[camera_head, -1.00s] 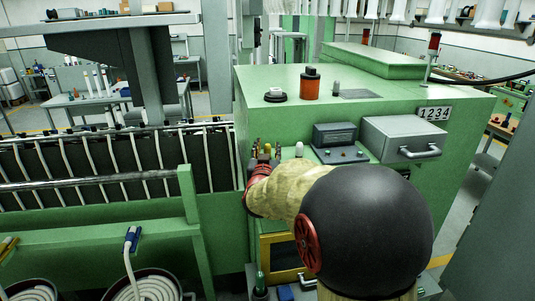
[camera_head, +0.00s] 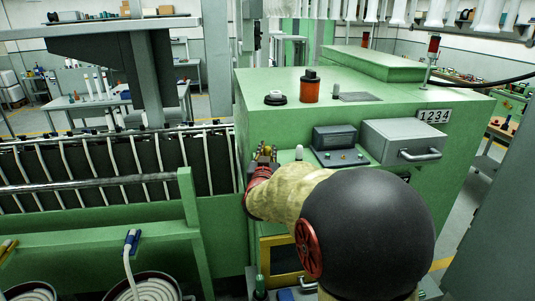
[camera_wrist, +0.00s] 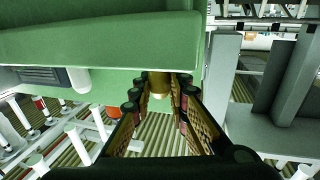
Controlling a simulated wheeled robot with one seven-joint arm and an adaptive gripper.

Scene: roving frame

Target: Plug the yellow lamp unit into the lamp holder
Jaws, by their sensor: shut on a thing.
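In the wrist view my gripper (camera_wrist: 159,84) is shut on a brass-yellow cylinder, which I take as the yellow lamp unit (camera_wrist: 158,87). It sits between the fingertips, and the fingers hide part of it. In the head view the yellow lamp unit is too small to tell from the fingers. A low black round base with a pale centre (camera_head: 275,98) stands on the cabinet top, apart from my gripper; I cannot tell if it is the lamp holder.
The green cabinet (camera_head: 260,125) carries an orange cylinder with a black cap (camera_head: 310,87), a grey control box (camera_head: 335,137), a grey drawer box (camera_head: 402,142) and a small white cylinder (camera_head: 299,152) right of my gripper. A slatted rack (camera_head: 110,165) stands left.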

